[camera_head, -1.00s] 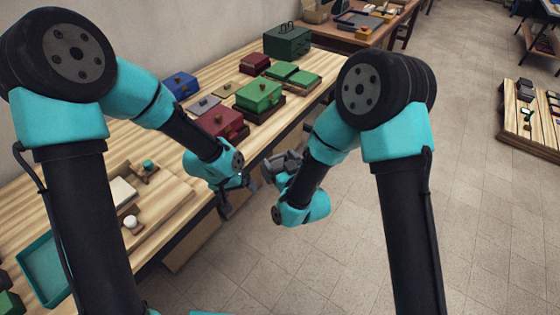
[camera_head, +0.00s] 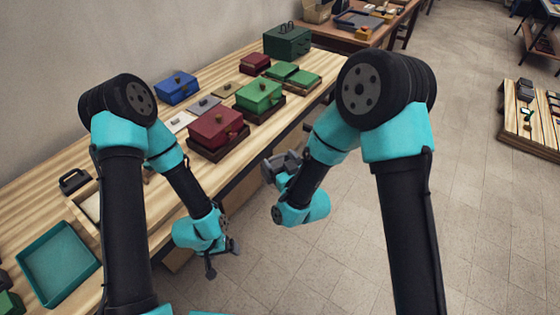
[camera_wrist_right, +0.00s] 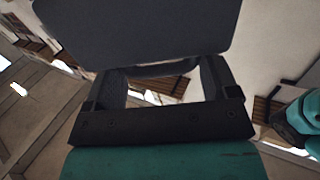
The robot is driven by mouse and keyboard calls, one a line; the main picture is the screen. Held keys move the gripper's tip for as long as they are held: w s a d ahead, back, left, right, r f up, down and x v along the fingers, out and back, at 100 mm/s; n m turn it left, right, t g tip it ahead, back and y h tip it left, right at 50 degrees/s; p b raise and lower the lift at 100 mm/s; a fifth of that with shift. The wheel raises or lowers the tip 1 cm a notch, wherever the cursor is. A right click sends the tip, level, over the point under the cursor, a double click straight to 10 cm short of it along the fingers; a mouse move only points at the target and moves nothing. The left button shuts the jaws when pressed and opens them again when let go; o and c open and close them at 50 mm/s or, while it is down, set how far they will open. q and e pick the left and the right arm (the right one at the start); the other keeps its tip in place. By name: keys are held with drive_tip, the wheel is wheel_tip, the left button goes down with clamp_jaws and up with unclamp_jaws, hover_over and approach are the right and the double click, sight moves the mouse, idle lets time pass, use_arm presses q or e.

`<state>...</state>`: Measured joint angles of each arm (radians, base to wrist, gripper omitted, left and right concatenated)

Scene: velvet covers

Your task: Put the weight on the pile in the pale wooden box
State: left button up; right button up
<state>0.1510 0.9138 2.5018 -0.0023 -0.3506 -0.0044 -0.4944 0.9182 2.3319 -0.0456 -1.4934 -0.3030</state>
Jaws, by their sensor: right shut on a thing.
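My right gripper (camera_head: 281,168) is off the front of the bench, over the floor, shut on a dark grey block with a handle (camera_wrist_right: 140,28). In the right wrist view its broad flat face fills the top, with a curved bar between my fingers. A black thing with an arched handle (camera_head: 74,180) stands on the bench at the left; I cannot tell which of the two is the weight. The pale wooden box (camera_head: 80,223) beside it is mostly hidden by my left arm; a pale surface shows inside. My left gripper (camera_head: 222,260) is open and empty in front of the bench.
A teal tray (camera_head: 60,262) lies at the bench's left front. Red (camera_head: 216,126), green (camera_head: 258,94) and blue (camera_head: 177,87) boxes stand farther along. A grey lid (camera_head: 205,103) lies among them. The floor at right is clear near me.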

drive_tip(key=shift+w, duration=0.1)
idle(0.3)
drive_tip(key=w+d+f+m+t+h, duration=0.1)
drive_tip(key=d+f+m+h, duration=0.1)
drive_tip(key=d+f, duration=0.5)
drive_tip(key=w+d+f+m+t+h, duration=0.1)
drive_tip(key=d+f+h, duration=0.3)
drive_tip(key=d+f, duration=0.4)
drive_tip(key=w+d+f+m+t+h, duration=0.1)
drive_tip(key=w+d+f+m+h, duration=0.2)
drive_tip(key=d+f, duration=0.5)
drive_tip(key=d, duration=0.2)
drive_tip(key=shift+w+d+m+h, duration=0.15)
drive_tip(key=shift+d+m+h, duration=0.15)
drive_tip(key=shift+d+h, duration=0.1)
drive_tip(key=shift+a+r, duration=0.1)
drive_tip(key=shift+r, duration=0.05)
drive_tip(key=s+a+r+n+g+y, duration=0.2)
drive_tip(key=a+r+n+y, duration=0.2)
drive_tip(key=a+r, duration=0.3)
drive_tip(key=s+a+r+n+g+y, duration=0.2)
drive_tip(key=a+r+n+y, duration=0.2)
drive_tip(key=r, duration=0.9)
drive_tip(key=a+y, duration=0.3)
drive_tip(key=a, duration=0.1)
drive_tip(key=shift+a+r+y, duration=0.2)
drive_tip(key=shift+r+y, duration=0.1)
drive_tip(key=shift+r, duration=0.1)
